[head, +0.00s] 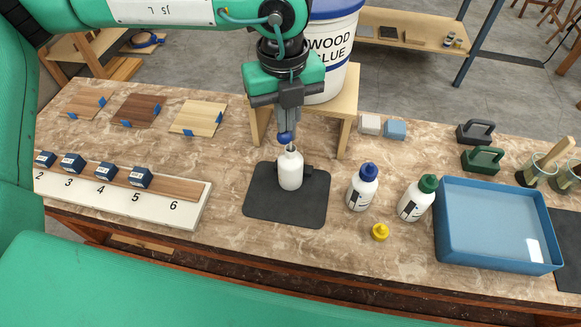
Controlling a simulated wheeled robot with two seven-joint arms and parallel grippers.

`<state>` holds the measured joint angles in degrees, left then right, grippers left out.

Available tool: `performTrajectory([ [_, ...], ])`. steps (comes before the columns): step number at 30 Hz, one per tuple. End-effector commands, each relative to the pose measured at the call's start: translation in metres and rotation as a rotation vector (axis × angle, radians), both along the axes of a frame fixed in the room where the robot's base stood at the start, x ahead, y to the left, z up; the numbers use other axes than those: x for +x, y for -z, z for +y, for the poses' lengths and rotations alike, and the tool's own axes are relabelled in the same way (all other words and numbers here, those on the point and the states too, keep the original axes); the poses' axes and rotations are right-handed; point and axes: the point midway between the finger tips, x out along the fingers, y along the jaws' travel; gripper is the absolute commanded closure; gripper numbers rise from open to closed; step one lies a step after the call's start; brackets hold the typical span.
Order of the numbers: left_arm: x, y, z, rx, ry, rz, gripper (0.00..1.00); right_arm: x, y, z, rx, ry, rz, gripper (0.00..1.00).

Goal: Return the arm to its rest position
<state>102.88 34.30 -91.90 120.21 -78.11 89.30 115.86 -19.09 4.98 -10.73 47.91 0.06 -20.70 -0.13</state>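My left arm comes in across the top, and its gripper (287,128) points down just above an upright white bottle (290,172). The fingers look close together. A small blue piece (285,137) shows at the fingertips, right over the bottle's neck. I cannot tell whether the fingers grip it or whether it touches the bottle. My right gripper is not in view.
A wooden stand (348,108) with a wood glue bucket (330,45) is close behind the gripper. Right are a blue-capped bottle (362,188), a green-capped bottle (416,200), a yellow cap (380,232) and a blue tray (447,222). A numbered board (190,212) lies left.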

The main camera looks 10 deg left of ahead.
Motion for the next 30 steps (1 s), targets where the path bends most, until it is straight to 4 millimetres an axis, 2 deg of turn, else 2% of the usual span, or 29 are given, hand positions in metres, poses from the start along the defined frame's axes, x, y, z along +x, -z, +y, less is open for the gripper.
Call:
performTrajectory([
  [8, 0.0, 0.0, 0.0, 0.001, 0.0, 0.001, 1.0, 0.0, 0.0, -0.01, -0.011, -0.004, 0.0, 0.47],
  [30, 0.0, 0.0, 0.0, 0.001, 0.0, 0.001, 1.0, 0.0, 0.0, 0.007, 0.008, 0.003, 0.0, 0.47],
])
